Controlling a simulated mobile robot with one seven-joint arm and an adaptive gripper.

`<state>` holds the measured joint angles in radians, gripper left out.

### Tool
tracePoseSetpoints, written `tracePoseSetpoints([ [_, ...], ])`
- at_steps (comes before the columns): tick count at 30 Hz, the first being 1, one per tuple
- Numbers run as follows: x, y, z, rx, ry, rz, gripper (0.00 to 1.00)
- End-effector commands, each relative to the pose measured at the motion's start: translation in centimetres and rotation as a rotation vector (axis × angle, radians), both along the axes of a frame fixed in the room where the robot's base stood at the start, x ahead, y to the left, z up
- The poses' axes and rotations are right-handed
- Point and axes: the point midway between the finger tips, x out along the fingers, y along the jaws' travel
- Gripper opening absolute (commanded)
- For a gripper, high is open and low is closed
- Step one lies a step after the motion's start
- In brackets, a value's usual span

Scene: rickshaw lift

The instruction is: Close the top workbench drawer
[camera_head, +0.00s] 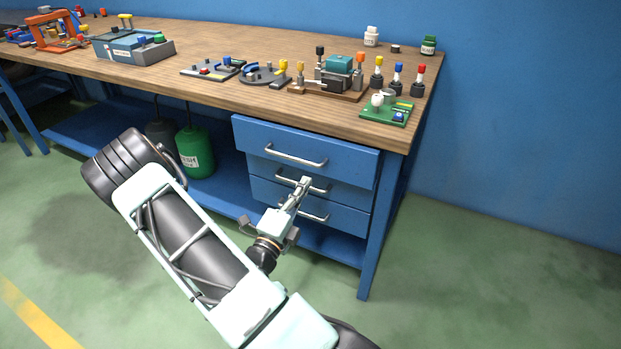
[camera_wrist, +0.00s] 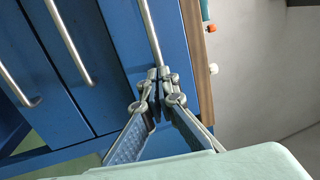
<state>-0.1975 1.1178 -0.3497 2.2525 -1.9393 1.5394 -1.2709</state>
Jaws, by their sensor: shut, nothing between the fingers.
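The top drawer (camera_head: 335,168) is blue with a silver bar handle (camera_head: 296,160). Its front stands out somewhat past the drawers below, so it looks partly open. In the wrist view, turned sideways, the top drawer (camera_wrist: 133,45) lies just left of the wooden edge, with its handle (camera_wrist: 151,30) running down toward my fingertips. My gripper (camera_head: 304,182) is shut and empty, in front of the drawers, below the top handle in the head view. In the wrist view my gripper (camera_wrist: 160,76) overlaps the handle's near end; I cannot tell if it touches.
Two lower drawers (camera_head: 340,213) have similar handles. The wooden worktop (camera_head: 235,95) carries several small fixtures, including a green board (camera_head: 375,113). A green bottle (camera_head: 195,153) stands on the lower shelf. A blue table leg (camera_head: 374,245) is right of the drawers. Floor is clear at right.

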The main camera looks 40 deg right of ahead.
Motion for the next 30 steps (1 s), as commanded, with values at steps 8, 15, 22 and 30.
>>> tracePoseSetpoints([
  [8,1.4,-3.4,0.6,0.001,-0.002,-0.001,0.0],
  [15,1.6,-3.8,0.8,0.001,0.0,0.0,0.0],
  [22,1.7,-4.0,0.8,0.0,0.0,0.0,0.0],
  [30,3.2,-7.8,1.0,-0.001,-0.001,-0.001,0.0],
])
